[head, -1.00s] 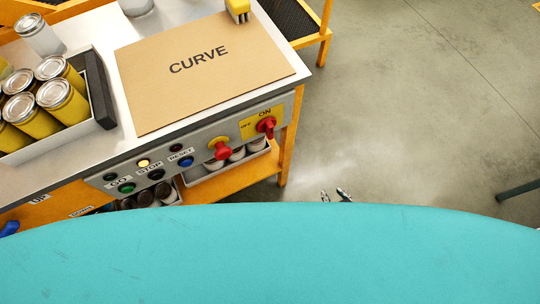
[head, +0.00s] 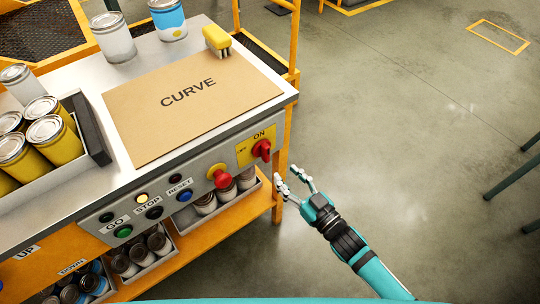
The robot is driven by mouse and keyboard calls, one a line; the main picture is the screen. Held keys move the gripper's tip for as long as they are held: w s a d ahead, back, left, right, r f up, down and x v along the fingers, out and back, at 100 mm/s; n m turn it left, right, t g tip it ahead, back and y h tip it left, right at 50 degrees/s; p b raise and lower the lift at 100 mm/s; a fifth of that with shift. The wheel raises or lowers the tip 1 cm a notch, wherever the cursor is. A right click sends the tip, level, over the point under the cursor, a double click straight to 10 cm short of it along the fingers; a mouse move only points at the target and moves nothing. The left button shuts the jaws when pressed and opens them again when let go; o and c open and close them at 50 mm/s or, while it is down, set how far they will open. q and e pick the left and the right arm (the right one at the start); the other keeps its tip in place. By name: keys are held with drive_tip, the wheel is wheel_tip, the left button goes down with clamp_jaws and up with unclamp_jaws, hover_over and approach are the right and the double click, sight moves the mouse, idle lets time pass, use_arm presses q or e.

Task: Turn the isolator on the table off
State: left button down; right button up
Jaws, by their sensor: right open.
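The isolator is a red rotary handle (head: 262,149) on a yellow plate (head: 244,155) at the right end of the table's front panel. The plate is marked ON at the top and OFF at the left. The handle stands roughly upright, towards ON. My right gripper (head: 293,182) is open and empty, to the right of and below the handle, apart from it, beside the table's corner leg. My left gripper is out of view.
A red emergency-stop button (head: 219,178) sits left of the isolator, with GO, STOP and RESET buttons further left. The table (head: 190,50) holds a CURVE board (head: 190,120), a yellow brush (head: 217,40) and cans. Open floor (head: 400,130) lies to the right.

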sight(268, 155)
drive_tip(key=x, duration=0.8)
drive_tip(key=shift+w+a, duration=0.15)
drive_tip(key=shift+w, duration=0.1)
clamp_jaws()
